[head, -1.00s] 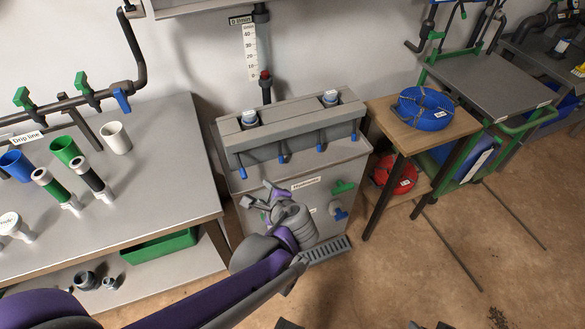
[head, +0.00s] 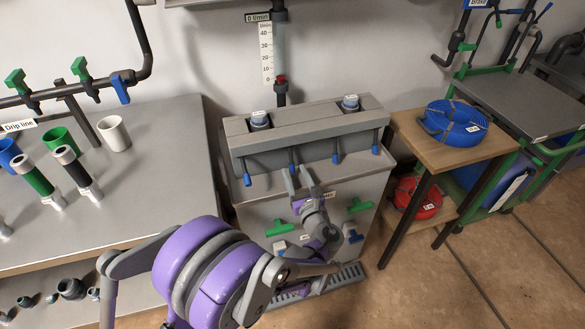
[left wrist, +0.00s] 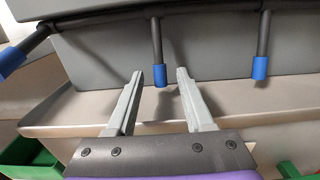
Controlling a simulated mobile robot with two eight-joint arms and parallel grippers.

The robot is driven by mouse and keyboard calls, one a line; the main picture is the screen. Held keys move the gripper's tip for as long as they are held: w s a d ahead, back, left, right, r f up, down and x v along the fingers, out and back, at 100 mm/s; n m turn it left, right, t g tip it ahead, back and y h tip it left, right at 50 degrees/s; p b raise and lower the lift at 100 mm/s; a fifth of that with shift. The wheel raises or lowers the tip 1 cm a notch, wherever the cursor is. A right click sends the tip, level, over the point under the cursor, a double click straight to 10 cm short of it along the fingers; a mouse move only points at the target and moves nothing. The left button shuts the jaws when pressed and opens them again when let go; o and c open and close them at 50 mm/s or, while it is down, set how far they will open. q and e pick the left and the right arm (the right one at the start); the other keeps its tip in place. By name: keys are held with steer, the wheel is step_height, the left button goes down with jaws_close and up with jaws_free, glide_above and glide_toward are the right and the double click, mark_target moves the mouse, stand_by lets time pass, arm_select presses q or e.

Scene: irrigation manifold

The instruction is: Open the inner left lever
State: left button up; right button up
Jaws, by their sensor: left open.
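The grey manifold (head: 310,130) carries a row of several dark levers with blue tips, all hanging down at its front. The inner left lever (head: 293,168) is second from the left. My left gripper (head: 297,178) is open just below and in front of it, fingers pointing at the manifold. In the left wrist view, the blue tip of the inner left lever (left wrist: 160,76) appears between the two open fingertips (left wrist: 160,80); I cannot tell whether the fingers reach around it. No contact shows. My right gripper is not in view.
The outer left lever (head: 247,180) and the inner right lever (head: 336,158) hang on either side. Green and blue valves (head: 360,205) sit on the cabinet front below. The flow gauge (head: 267,50) is marked 0 l/min. A side table (head: 405,125) holds a blue coil.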

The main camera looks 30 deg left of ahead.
mark_target(293, 169)
arm_select(q)
steer(key=shift+x, duration=1.6)
jaws_close()
